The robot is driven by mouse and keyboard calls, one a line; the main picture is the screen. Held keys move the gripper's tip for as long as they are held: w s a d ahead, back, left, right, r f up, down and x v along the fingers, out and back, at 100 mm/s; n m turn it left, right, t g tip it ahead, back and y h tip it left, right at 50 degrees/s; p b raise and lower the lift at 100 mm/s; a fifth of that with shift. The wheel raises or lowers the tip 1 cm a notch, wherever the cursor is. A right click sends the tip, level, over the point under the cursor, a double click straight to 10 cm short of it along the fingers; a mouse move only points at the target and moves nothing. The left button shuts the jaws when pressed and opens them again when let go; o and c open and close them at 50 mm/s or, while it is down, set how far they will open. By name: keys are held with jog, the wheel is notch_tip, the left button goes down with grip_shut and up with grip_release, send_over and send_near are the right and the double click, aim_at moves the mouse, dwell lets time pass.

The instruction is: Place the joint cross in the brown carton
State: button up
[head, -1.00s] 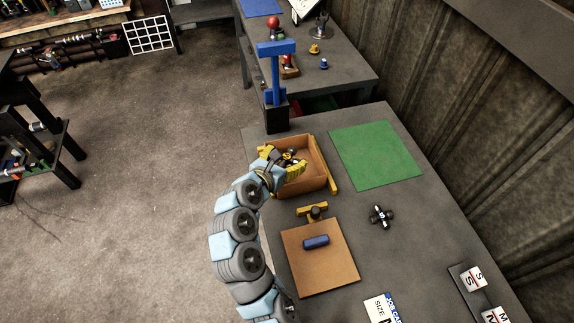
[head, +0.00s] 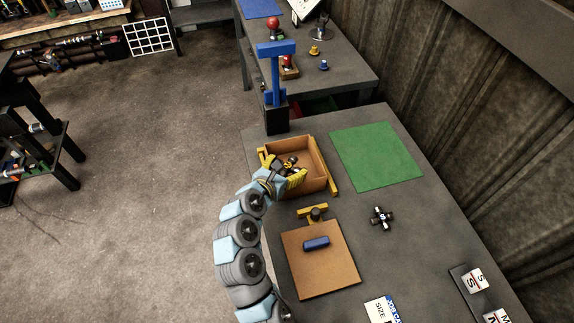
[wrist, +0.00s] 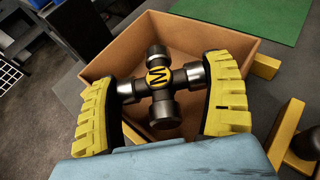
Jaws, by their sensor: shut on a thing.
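The joint cross (wrist: 159,78) is dark and metallic with a yellow centre marked M. My gripper (wrist: 162,92) is shut on it, with one yellow ribbed finger at each side of the cross. In the head view my gripper (head: 283,173) is over the near left part of the brown carton (head: 315,160). The carton is open at the top, and its walls (wrist: 128,40) surround the cross in the wrist view. The cross also shows in the head view (head: 289,162). I cannot tell whether it touches the carton floor.
A second cross (head: 381,217) lies on the grey table, right of a brown board (head: 320,271) with a blue cylinder (head: 316,243). A green mat (head: 376,156) lies right of the carton. A blue stand (head: 275,75) rises behind the carton. Yellow bars flank the carton.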

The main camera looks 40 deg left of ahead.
jog(key=shift+f, duration=0.25)
jog(key=shift+f, duration=0.15)
jog(key=o, duration=1)
jog(key=shift+w+d+f, duration=0.1)
jog(key=shift+f, duration=0.05)
jog(key=shift+o, duration=0.2)
jog(key=shift+r, duration=0.4)
jog(key=p+v, duration=0.1)
jog(key=v, duration=1.1)
jog(key=shift+r, duration=0.45)
